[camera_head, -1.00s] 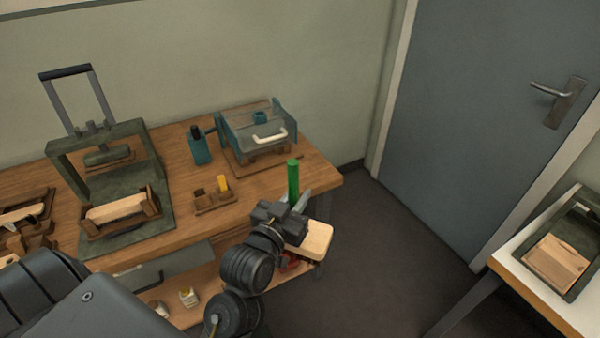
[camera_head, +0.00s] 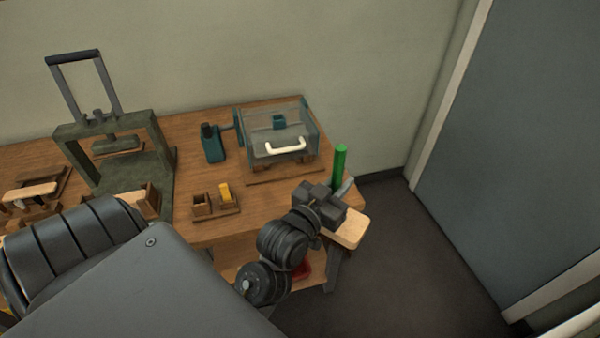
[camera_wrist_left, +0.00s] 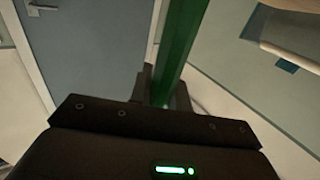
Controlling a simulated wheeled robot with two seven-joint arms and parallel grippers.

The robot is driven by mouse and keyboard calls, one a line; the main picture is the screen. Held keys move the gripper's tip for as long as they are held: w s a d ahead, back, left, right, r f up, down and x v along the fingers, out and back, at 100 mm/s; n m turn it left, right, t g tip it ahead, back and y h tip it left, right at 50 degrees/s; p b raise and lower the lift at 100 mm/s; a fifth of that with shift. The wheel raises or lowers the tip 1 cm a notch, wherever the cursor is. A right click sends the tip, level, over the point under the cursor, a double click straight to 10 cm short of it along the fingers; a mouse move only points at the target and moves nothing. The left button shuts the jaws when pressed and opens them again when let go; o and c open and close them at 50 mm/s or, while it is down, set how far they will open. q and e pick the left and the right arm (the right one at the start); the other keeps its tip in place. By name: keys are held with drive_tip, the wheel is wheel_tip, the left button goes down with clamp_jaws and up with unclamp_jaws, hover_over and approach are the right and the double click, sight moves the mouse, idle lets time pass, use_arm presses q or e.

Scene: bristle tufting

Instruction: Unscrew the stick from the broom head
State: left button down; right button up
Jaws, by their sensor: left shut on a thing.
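A green stick (camera_head: 340,167) stands roughly upright at the right end of the workbench. My left gripper (camera_head: 338,190) is shut on its lower part. In the left wrist view the green stick (camera_wrist_left: 178,50) runs up between the gripper's fingers (camera_wrist_left: 163,92). A pale wooden block (camera_head: 346,231), apparently the broom head, shows just below and right of the gripper. The gripper hides the place where stick and block would meet, so I cannot tell whether they are joined. My right gripper is not in view.
On the workbench (camera_head: 215,230) are a clear-covered machine with a white handle (camera_head: 285,147), a teal bottle-like item (camera_head: 212,145), a small wooden holder (camera_head: 215,203) and a dark green press (camera_head: 110,130). Open floor (camera_head: 420,260) lies right, before the grey door (camera_head: 530,150).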

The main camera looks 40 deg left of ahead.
use_arm(q)
drive_tip(key=shift+n+y, duration=0.4)
drive_tip(key=shift+y, duration=0.2)
drive_tip(key=s+a, duration=0.1)
drive_tip(key=a, duration=0.1)
drive_tip(key=s+a+f, duration=0.1)
drive_tip(key=s+a, duration=0.1)
drive_tip(key=s+a+f+p, duration=0.1)
drive_tip(key=a, duration=0.1)
drive_tip(key=shift+s+a, duration=0.25)
drive_tip(key=shift+a, duration=0.1)
drive_tip(key=shift+s+a+r+h+p, duration=0.5)
drive_tip(key=shift+s+a+r+p, duration=0.3)
drive_tip(key=shift+s+a, duration=3.2)
drive_tip(key=w+f+b, duration=0.2)
drive_tip(key=w+f, duration=0.1)
drive_tip(key=w, duration=1.4)
drive_tip(key=shift+w+a+f+m, duration=0.2)
drive_tip(key=shift+w+a+m, duration=0.05)
drive_tip(key=shift+w+m, duration=0.1)
drive_tip(key=shift+f, duration=0.1)
drive_tip(key=c, duration=1.3)
unclamp_jaws()
